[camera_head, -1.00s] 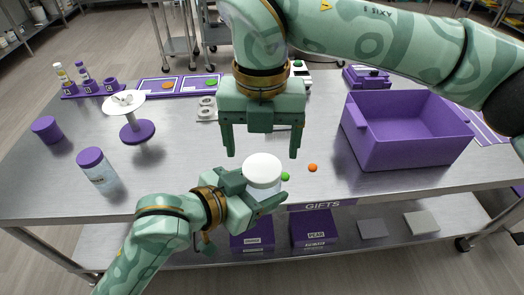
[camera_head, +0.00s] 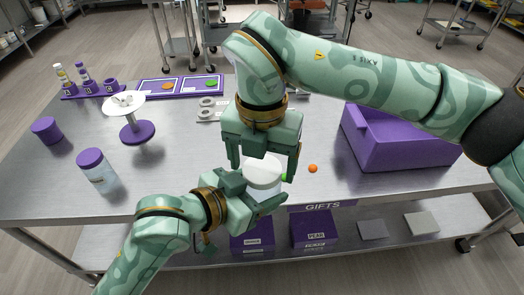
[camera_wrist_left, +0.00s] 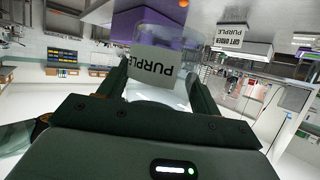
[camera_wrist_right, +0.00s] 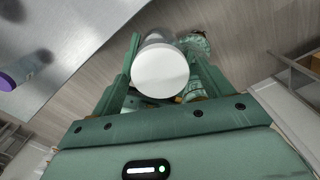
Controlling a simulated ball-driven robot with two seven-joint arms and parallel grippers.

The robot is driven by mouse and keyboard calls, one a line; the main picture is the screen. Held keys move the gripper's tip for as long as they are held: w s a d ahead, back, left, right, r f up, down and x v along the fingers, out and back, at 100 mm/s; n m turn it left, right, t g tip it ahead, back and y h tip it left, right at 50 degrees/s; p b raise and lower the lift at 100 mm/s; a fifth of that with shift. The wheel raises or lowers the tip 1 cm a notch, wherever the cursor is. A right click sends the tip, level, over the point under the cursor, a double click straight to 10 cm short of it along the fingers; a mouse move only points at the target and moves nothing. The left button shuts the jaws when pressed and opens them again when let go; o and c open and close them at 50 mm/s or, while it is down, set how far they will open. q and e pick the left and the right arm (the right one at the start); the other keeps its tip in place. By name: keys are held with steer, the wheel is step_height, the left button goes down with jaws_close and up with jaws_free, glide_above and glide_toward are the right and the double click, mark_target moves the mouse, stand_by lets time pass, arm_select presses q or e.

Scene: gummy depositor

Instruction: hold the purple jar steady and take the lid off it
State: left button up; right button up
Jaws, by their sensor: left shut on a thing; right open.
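The purple jar (camera_head: 266,188) is a clear jar with a white lid (camera_head: 262,162) on top. A white label reading PURPLE (camera_wrist_left: 153,66) shows on it in the left wrist view. My left gripper (camera_head: 262,200) is shut on the jar's body and holds it near the table's front edge. My right gripper (camera_head: 264,168) points down from above, open, with one finger on each side of the lid. In the right wrist view the lid (camera_wrist_right: 160,72) sits between its fingers. I cannot tell whether either finger touches the lid.
A purple bin (camera_head: 400,150) stands at the right. A small orange ball (camera_head: 312,168) and a partly hidden green ball (camera_head: 288,177) lie close to the jar.

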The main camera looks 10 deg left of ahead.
steer(key=c, duration=1)
steer(key=n, duration=0.3)
steer(key=o, duration=1.1)
